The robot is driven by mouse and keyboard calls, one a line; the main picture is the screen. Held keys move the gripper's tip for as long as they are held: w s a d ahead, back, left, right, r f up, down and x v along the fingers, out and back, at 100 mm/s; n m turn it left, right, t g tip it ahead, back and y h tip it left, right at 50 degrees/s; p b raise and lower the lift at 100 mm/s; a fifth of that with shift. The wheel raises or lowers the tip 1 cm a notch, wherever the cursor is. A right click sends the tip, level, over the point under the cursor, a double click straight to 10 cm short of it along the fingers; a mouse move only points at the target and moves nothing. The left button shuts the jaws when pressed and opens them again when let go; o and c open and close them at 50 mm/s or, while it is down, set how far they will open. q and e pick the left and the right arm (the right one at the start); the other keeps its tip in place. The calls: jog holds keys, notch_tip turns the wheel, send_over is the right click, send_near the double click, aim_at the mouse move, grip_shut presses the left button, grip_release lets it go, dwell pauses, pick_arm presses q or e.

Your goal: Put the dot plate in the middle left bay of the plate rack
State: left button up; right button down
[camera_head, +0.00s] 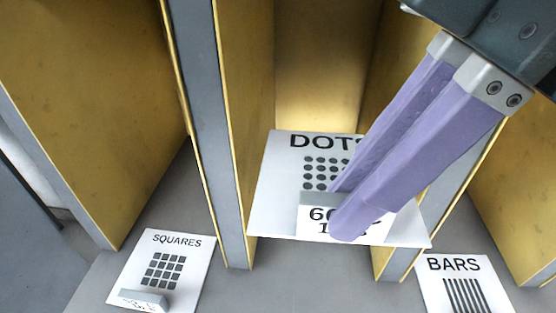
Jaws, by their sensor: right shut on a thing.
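The dot plate (277,205) is white, with "DOTS" lettering and a grid of dark dots. My right gripper (339,213) comes in from the upper right, its purple fingers shut on the grey tab at the plate's near edge. A white label with partly covered digits shows at this tab. The plate lies in the mouth of a bay of the plate rack (212,120), between two grey-edged yellow dividers, with its far part inside. The fingers hide some of the plate's right side. Whether it touches the bay's floor I cannot tell. My left gripper is out of view.
A squares plate (190,268) with a grey tab lies at the lower left. A bars plate (437,275) lies at the lower right, cut by the frame. Divider front edges stand close on both sides of the dot plate. Grey floor in front is bare.

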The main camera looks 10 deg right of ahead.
notch_tip(320, 180, down, 20)
jog(key=b, duration=0.3)
jog(key=shift+f, duration=0.1)
jog(key=c, duration=0.9)
grip_release()
jog(key=p+v, duration=0.2)
jog(key=v, duration=1)
jog(key=a+t+y, duration=0.1)
jog(key=a, duration=0.4)
jog(key=s+d+f+m+t+h, duration=0.1)
jog(key=s+d+f+m+h, duration=0.4)
jog(key=d+m, duration=0.6)
jog(key=shift+s+f+m, duration=0.6)
jog(key=shift+s+m, duration=0.25)
jog(key=shift+m, duration=0.05)
